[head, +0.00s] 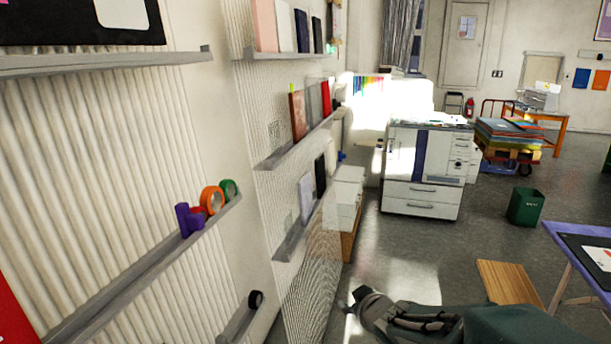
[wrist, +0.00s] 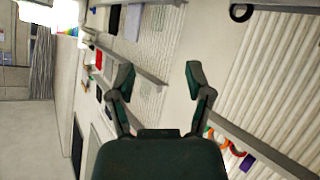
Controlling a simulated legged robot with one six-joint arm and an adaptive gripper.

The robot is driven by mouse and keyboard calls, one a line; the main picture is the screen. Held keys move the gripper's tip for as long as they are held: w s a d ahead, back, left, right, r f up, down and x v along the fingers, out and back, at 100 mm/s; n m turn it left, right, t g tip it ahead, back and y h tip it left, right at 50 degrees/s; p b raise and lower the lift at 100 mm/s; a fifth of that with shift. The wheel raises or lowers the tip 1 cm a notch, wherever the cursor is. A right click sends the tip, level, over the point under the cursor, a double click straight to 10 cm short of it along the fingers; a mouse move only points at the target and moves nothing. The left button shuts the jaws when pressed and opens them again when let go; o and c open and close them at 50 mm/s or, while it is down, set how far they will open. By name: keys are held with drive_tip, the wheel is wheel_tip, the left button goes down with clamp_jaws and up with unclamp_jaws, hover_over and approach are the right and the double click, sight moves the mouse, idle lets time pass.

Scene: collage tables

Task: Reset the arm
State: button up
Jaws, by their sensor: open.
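My gripper (wrist: 158,82) shows in the wrist view with its two dark green fingers spread apart and nothing between them. In the head view part of my arm (head: 440,318) lies low at the bottom right, with the grey gripper end pointing left. It is apart from the wall shelves. The wrist view is turned on its side, so the shelves and wall run at a slant behind the fingers.
A wall shelf (head: 150,262) on the left holds a purple roll (head: 189,219), an orange tape roll (head: 212,200) and a green one (head: 229,190). A white cabinet (head: 425,170), a green bin (head: 525,206) and a purple-edged table (head: 575,262) stand beyond.

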drive_tip(key=s+d+r+m+g+h, duration=0.1)
drive_tip(key=s+m+g, duration=0.1)
drive_tip(key=s, duration=0.6)
drive_tip(key=s+d+r+m+g+h, duration=0.1)
drive_tip(key=s+d+r+m+g, duration=0.1)
drive_tip(key=s, duration=0.7)
drive_tip(key=s+d+r+m+g+h, duration=0.1)
drive_tip(key=s+d+r+m+g, duration=0.1)
drive_tip(key=s, duration=0.7)
drive_tip(key=shift+m, duration=0.7)
